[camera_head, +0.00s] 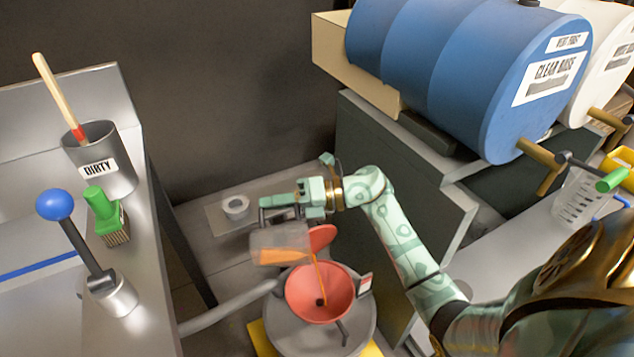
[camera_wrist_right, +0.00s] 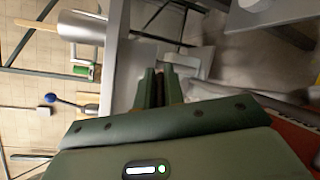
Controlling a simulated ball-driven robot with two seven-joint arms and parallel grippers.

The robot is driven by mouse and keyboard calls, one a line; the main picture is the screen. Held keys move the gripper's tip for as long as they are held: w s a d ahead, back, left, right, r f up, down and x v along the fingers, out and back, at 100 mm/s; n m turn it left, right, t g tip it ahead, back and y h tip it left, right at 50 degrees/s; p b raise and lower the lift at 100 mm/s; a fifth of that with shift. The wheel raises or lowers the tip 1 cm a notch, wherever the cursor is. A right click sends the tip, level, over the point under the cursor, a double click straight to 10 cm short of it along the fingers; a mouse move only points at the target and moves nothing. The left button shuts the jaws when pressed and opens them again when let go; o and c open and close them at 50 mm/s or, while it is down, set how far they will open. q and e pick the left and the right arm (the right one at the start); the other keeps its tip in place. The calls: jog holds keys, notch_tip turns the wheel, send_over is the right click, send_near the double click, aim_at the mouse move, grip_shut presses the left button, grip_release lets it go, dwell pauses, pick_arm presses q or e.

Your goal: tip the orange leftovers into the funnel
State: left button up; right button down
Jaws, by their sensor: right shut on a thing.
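My right gripper (camera_head: 278,205) is shut on a clear cup (camera_head: 265,240) above the funnel; its fingers also show in the wrist view (camera_wrist_right: 160,90). The cup is tipped on its side with its mouth to the right. Orange liquid (camera_head: 285,256) lies along its lower side, and a thin orange stream runs from the mouth down into the red funnel (camera_head: 338,285). The funnel sits on top of a grey drum (camera_head: 365,325). My left gripper is not in view.
A steel counter (camera_head: 150,255) at the left holds a DIRTY can (camera_head: 110,150), a green brush (camera_head: 105,212) and a blue-knobbed lever (camera_head: 55,204). A clear measuring jug (camera_head: 577,200) is at far right.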

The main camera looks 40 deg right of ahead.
jog(key=shift+s+d+r, duration=0.1)
jog(key=shift+d, duration=0.1)
dwell(0.5)
jog(key=shift+s+r+t+y+b, duration=0.1)
jog(key=shift+t+y+b, duration=0.2)
jog(key=shift+b, duration=0.05)
jog(key=shift+d+r, duration=0.1)
